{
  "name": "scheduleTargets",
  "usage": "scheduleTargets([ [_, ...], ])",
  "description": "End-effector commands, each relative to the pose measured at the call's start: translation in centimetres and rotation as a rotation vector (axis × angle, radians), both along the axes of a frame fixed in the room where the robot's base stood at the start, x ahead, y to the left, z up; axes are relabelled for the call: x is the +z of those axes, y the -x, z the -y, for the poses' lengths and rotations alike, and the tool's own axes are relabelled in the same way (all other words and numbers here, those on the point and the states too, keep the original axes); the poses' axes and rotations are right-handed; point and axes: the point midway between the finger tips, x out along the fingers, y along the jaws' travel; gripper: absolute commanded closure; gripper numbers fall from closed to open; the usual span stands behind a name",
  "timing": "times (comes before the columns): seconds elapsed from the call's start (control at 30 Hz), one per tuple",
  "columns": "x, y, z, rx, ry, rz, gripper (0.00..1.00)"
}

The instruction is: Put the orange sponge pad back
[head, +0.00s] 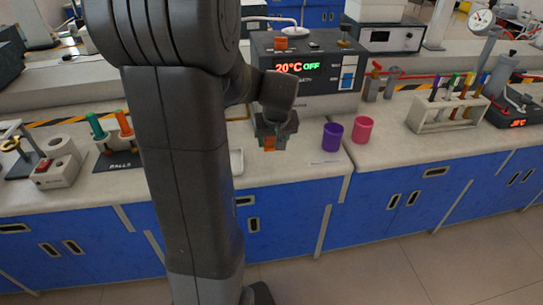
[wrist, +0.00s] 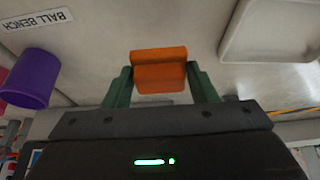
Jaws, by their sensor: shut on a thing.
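The orange sponge pad (wrist: 158,72) is a small orange block between the two green fingers of my gripper (wrist: 159,78), which is shut on it. In the head view the pad (head: 269,144) shows at the tip of my gripper (head: 270,142), over the bench's front part, left of a purple cup. The pad seems to be held above the bench top; the exact height is hard to tell. A shallow white tray (wrist: 268,32) lies on the bench in the wrist view; in the head view the tray (head: 237,161) is mostly hidden behind my arm.
A purple cup (head: 332,137) and a pink cup (head: 363,129) stand right of my gripper. Behind is a dark device (head: 310,75) reading 20°C OFF, with an orange block (head: 281,44) on top.

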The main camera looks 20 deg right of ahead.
Motion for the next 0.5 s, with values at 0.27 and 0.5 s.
scheduleTargets([
  [0.27,-2.7,0.0,0.0,0.001,0.000,-0.002,0.73],
  [0.5,-4.9,0.0,0.0,0.002,0.001,0.001,0.73],
])
